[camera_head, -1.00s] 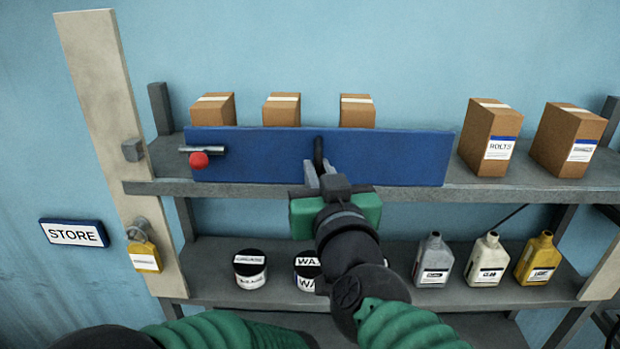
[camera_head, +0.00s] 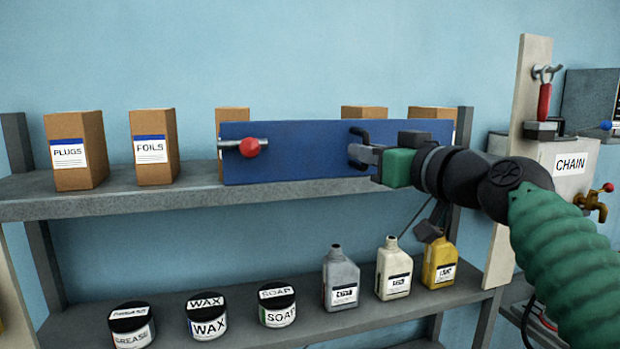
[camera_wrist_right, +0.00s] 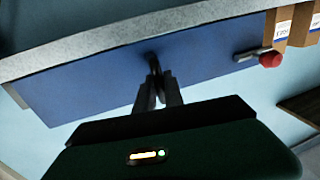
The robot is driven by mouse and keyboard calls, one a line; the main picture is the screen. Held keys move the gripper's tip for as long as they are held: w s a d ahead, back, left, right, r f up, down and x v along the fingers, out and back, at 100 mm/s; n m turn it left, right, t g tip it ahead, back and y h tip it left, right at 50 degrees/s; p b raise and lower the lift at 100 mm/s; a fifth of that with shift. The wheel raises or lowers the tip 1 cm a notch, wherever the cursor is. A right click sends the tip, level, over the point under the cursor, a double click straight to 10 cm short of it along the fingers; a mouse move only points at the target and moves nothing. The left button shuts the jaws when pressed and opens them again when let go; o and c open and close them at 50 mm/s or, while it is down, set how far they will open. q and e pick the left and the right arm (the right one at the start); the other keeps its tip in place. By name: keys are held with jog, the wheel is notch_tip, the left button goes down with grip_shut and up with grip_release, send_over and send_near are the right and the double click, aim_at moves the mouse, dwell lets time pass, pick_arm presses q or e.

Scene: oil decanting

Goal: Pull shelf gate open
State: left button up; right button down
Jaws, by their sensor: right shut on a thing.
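The shelf gate is a long blue panel (camera_head: 300,160) along the front of the upper shelf, now at its right part. A bolt with a red knob (camera_head: 250,148) is at its left end. A dark handle (camera_head: 358,135) stands out from its face. My right gripper (camera_head: 366,154) is shut on the handle. In the right wrist view the fingers (camera_wrist_right: 158,95) close on the handle of the blue panel (camera_wrist_right: 95,85), and the red knob (camera_wrist_right: 270,60) is at the right. My left gripper is not in view.
Boxes of plugs (camera_head: 77,150) and foils (camera_head: 153,147) stand uncovered on the upper shelf (camera_head: 120,203). More boxes are partly behind the panel. Tins and bottles, including a grey bottle (camera_head: 340,278), stand on the lower shelf. A chain box (camera_head: 568,170) is at the right.

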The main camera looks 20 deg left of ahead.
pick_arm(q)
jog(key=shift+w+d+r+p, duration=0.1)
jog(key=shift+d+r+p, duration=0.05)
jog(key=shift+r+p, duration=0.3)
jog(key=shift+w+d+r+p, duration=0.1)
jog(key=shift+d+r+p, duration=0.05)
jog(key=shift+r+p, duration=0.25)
pick_arm(e)
jog(key=w+d, duration=0.6)
jog(key=d, duration=0.3)
jog(key=shift+d, duration=0.3)
jog(key=shift+f, duration=0.1)
